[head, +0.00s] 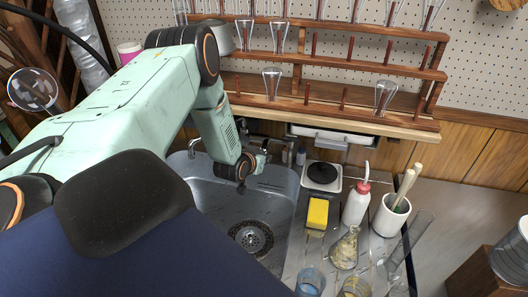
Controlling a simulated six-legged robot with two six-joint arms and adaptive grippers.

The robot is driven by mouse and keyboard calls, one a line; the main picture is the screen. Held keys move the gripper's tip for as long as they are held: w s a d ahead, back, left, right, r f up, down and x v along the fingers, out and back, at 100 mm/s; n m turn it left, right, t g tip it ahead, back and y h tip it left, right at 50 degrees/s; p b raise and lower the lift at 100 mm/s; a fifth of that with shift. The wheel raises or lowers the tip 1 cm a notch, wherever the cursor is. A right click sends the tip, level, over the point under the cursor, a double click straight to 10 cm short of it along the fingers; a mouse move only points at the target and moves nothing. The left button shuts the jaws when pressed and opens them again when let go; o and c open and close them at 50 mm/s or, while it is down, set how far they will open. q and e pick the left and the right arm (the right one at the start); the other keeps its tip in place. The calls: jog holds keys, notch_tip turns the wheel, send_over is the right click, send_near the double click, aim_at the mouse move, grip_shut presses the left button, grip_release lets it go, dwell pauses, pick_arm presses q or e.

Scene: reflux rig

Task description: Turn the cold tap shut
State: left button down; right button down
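My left arm comes in from the left, and its gripper (246,172) points down over the back of the metal sink (282,184). Its fingers are small and dark here, so I cannot tell whether they are open or shut. A curved chrome piece, which looks like part of the tap (193,148), shows left of the arm's wrist at the sink's back rim. The cold tap's handle cannot be made out; my arm and gripper cover much of that area. I cannot tell whether the gripper touches the tap. My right gripper is not in view.
Right of the sink stand a yellow sponge (317,213), a white wash bottle (356,205), a white pot with rods (391,216) and several glass vessels. A wooden rack (340,57) with glassware hangs above. The sink bowl around the drain (251,238) is clear.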

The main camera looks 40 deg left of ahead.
pick_arm(q)
jog(key=shift+w+r, duration=0.1)
jog(key=c, duration=1.3)
grip_release()
jog(key=shift+c, duration=0.2)
jog(key=v, duration=1.2)
